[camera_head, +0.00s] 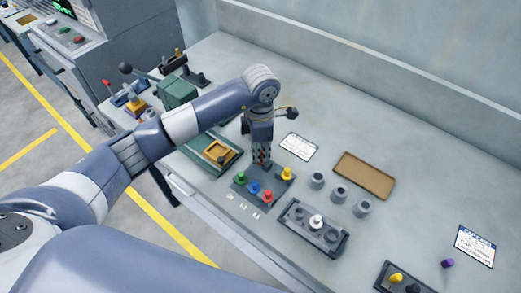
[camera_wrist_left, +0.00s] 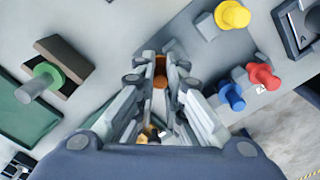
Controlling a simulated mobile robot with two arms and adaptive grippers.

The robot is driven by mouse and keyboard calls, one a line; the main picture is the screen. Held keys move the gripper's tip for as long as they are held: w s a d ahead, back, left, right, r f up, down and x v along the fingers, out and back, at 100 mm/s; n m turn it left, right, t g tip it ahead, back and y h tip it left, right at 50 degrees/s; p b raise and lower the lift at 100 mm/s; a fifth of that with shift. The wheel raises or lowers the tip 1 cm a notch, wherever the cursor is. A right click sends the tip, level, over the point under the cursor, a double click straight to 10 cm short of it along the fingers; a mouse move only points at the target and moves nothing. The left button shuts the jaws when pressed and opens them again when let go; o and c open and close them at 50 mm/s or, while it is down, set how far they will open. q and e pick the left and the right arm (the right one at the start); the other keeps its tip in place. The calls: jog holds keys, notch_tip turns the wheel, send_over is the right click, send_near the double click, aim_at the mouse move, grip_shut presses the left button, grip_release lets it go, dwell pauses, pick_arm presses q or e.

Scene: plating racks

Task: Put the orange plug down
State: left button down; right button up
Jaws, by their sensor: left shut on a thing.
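My left gripper (camera_head: 262,157) points down over the back part of a dark plug rack (camera_head: 273,189). It is shut on the orange plug (camera_wrist_left: 160,76), which shows between the fingertips in the left wrist view. The fingers hide most of the plug in the head view, and I cannot tell whether its lower end touches the rack. The rack also bears a green plug (camera_head: 240,178), a blue plug (camera_head: 254,188), a red plug (camera_head: 267,196) and a yellow plug (camera_head: 286,173). My right gripper is not in view.
Grey cups (camera_head: 340,193) and a brown tray (camera_head: 364,176) stand right of the rack. A second rack (camera_head: 313,229) with a white piece is in front. A green tray with a wooden frame (camera_head: 220,151) is at left. A purple piece (camera_head: 447,263) lies at far right.

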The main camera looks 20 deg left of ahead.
aim_at(261, 152)
pick_arm(q)
jog(key=shift+f, duration=0.25)
jog(key=c, duration=1.7)
grip_release()
jog(key=shift+r, duration=0.1)
jog(key=shift+r+p, duration=0.45)
jog(key=shift+r, duration=0.05)
jog(key=shift+w+r+b, duration=0.1)
jog(key=shift+r+b, duration=0.2)
jog(key=shift+r, duration=0.05)
jog(key=shift+r+b, duration=1.45)
jog(key=shift+r, duration=4.15)
